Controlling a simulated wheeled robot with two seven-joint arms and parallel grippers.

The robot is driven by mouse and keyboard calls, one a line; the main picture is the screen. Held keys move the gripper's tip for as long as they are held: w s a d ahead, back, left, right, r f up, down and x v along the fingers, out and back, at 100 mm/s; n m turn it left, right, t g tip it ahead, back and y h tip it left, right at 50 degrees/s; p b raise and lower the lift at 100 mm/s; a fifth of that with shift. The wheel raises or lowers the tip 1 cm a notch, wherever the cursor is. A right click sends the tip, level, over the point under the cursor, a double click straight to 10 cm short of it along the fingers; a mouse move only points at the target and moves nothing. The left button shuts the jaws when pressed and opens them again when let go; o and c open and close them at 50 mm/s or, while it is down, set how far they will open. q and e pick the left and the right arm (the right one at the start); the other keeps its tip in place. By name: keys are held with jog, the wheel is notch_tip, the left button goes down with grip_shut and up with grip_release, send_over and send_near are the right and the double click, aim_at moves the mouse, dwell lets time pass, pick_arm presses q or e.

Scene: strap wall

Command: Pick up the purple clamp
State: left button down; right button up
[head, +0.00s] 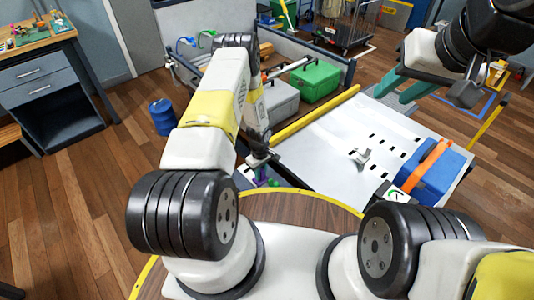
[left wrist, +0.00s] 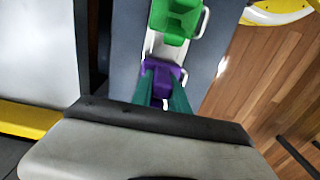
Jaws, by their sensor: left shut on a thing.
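The purple clamp (left wrist: 160,72) sits between the teal fingers of my left gripper (left wrist: 162,92) in the left wrist view. My left gripper is shut on it. In the head view only a small purple patch of the clamp (head: 262,174) shows below my left gripper (head: 262,164), with my arm hiding much of the area. My right gripper (head: 403,88) is at the upper right of the head view, above the white panel's far edge. Its teal fingers are apart with nothing between them.
A green clamp (left wrist: 177,18) is beside the purple one on a grey surface. A green case (head: 315,82) and grey case (head: 280,100) stand behind.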

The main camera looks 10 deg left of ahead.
pick_arm(q)
jog(key=shift+r, duration=0.1)
notch_tip(320, 180, up, 10)
jog(key=shift+f, duration=0.1)
dwell(0.7)
